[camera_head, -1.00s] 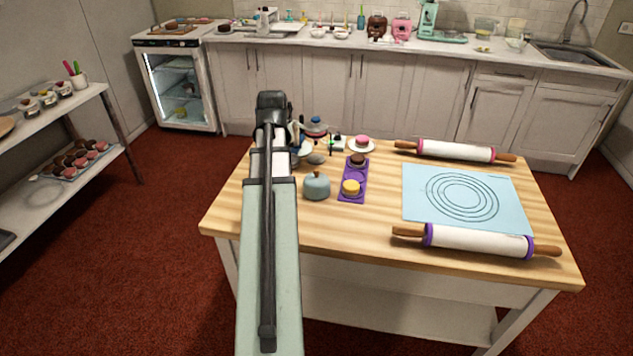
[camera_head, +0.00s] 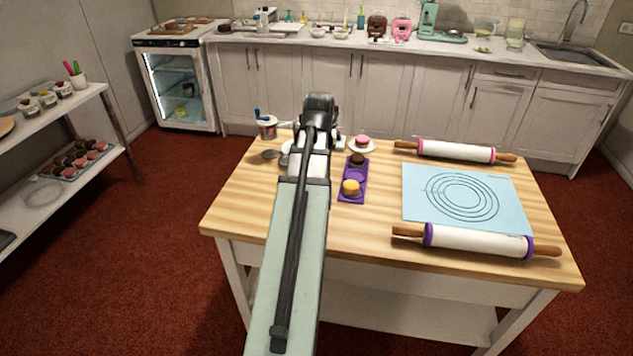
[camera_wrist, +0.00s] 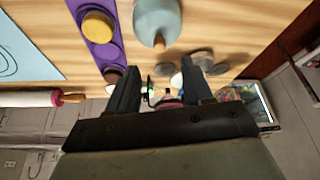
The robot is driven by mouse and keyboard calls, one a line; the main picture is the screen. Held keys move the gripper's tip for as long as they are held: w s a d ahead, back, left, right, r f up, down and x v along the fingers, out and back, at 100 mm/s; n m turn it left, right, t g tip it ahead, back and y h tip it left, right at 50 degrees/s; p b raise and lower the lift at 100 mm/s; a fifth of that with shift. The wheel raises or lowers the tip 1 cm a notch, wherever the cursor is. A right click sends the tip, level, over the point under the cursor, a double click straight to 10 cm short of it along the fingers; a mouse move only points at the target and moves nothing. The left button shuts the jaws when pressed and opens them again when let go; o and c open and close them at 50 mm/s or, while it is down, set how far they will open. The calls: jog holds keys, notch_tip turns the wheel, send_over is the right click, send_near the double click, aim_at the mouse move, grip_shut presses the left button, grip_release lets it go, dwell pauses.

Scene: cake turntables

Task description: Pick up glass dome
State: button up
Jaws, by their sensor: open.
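My gripper (camera_wrist: 161,66) is open, its two dark fingers apart over the table in the wrist view. In the wrist view a pale blue rounded object with a small knob (camera_wrist: 157,14) stands just beyond the fingertips, cut by the top edge. I cannot tell whether it is the glass dome. My arm hides it in the head view. A reddish item (camera_wrist: 169,103) shows low between the fingers, partly hidden; its shape is unclear. No clear glass dome can be made out on the table.
A purple tray (camera_head: 353,195) with small cakes lies just right of my arm. A blue mat (camera_head: 420,200) and two rolling pins (camera_head: 455,151) (camera_head: 480,241) are farther right. A metal container with a blue handle (camera_head: 267,130) stands at the back left. The table's front left is clear.

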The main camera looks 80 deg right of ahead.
jog(key=shift+x, duration=4.4)
jog(key=shift+s, duration=0.1)
grip_shut()
